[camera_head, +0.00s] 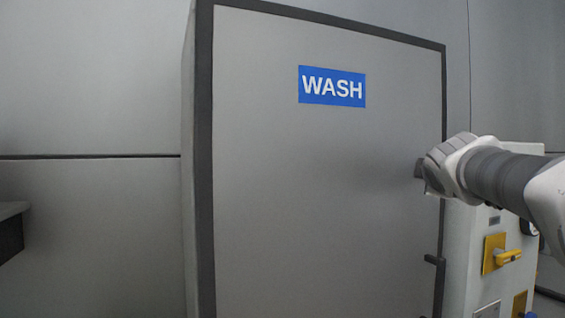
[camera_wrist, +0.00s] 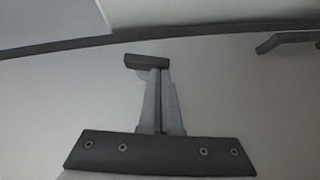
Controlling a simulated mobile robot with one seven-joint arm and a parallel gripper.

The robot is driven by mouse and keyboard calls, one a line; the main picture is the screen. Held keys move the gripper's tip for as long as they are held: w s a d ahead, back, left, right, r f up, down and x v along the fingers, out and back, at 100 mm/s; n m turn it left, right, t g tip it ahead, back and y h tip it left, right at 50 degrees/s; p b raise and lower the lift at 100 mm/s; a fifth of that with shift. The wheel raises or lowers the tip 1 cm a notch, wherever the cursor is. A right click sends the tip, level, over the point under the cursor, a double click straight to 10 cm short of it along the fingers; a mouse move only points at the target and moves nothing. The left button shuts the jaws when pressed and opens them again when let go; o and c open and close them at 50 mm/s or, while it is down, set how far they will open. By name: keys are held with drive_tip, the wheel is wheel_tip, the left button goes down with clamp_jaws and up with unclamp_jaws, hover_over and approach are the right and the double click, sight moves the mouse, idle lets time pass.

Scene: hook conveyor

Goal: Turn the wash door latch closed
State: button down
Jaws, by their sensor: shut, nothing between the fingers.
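The grey wash door (camera_head: 320,190) has a dark frame and a blue WASH sign (camera_head: 332,87). It appears closed. A small dark latch piece (camera_head: 435,260) sits on the door's right edge, low in the head view; a dark bar that looks like it shows at the upper right of the wrist view (camera_wrist: 290,38). My gripper (camera_head: 420,176) is above that piece, at the door's right edge. In the wrist view my fingers (camera_wrist: 158,80) are together with nothing between them. A dark block (camera_wrist: 146,62) shows at their tips; I cannot tell whether they touch it.
Right of the door a pale cabinet side (camera_head: 465,245) carries a yellow handle (camera_head: 508,257) on a yellow plate. A dark ledge (camera_head: 10,235) juts in at the far left. The space in front of the door's middle is clear.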

drive_tip(key=shift+f, duration=0.4)
idle(0.8)
